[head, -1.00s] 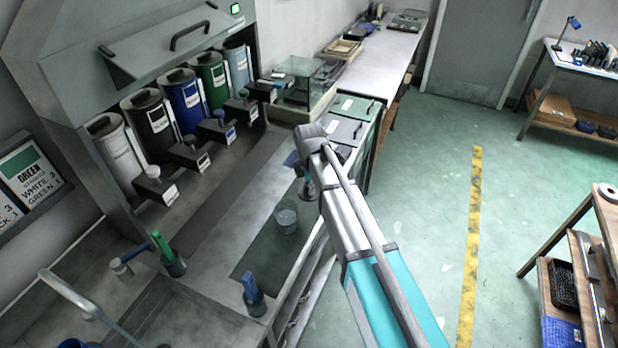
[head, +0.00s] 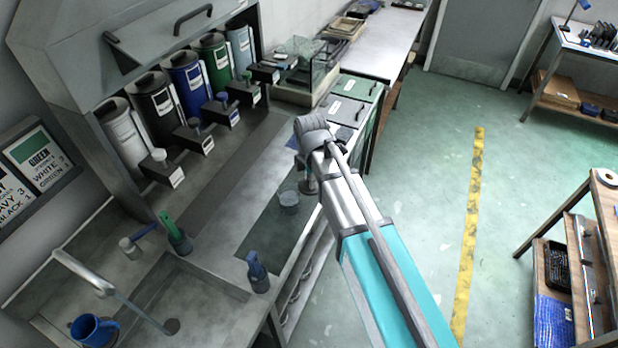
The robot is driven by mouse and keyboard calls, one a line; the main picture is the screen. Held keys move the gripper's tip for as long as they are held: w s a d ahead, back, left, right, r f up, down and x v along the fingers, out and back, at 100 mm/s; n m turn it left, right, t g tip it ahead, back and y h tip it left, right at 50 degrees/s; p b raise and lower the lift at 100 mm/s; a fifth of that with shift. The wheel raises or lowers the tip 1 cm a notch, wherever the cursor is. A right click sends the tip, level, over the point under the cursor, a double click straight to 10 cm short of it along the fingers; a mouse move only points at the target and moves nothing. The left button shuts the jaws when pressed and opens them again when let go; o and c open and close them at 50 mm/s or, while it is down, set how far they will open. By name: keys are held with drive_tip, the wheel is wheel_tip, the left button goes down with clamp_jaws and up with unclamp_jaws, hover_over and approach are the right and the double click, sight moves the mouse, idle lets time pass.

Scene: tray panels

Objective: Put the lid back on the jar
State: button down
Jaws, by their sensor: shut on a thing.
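A clear, open-topped glass jar (head: 289,202) stands upright on a dark mat (head: 262,235) on the grey bench. My gripper (head: 305,172) points down just right of and behind the jar, partly hidden by my own arm. It is shut on a small, dark, round piece, which looks like the lid (head: 308,187). The lid is small in the picture and partly covered. It appears apart from the jar, close to its right side; its exact height above the mat cannot be told.
Labelled canisters (head: 184,84) with small dispensers line the back left. A blue-handled tool (head: 257,272) and a green-handled tool (head: 176,235) stand in holders on the bench.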

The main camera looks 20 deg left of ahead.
drive_tip(key=shift+w+a+r+p, duration=0.1)
drive_tip(key=shift+a+r+p, duration=0.2)
drive_tip(key=shift+a, duration=0.2)
drive_tip(key=a+r+p, duration=0.3)
drive_tip(key=a, duration=0.3)
drive_tip(key=shift+a+f, duration=0.1)
drive_tip(key=shift+f, duration=0.05)
wheel_tip(320, 180, down, 6)
drive_tip(key=b, duration=0.6)
drive_tip(key=shift+f, duration=0.15)
idle(0.4)
drive_tip(key=shift+f+b, duration=0.15)
drive_tip(key=shift+b, duration=0.25)
idle(1.9)
drive_tip(key=shift+c, duration=2)
unclamp_jaws()
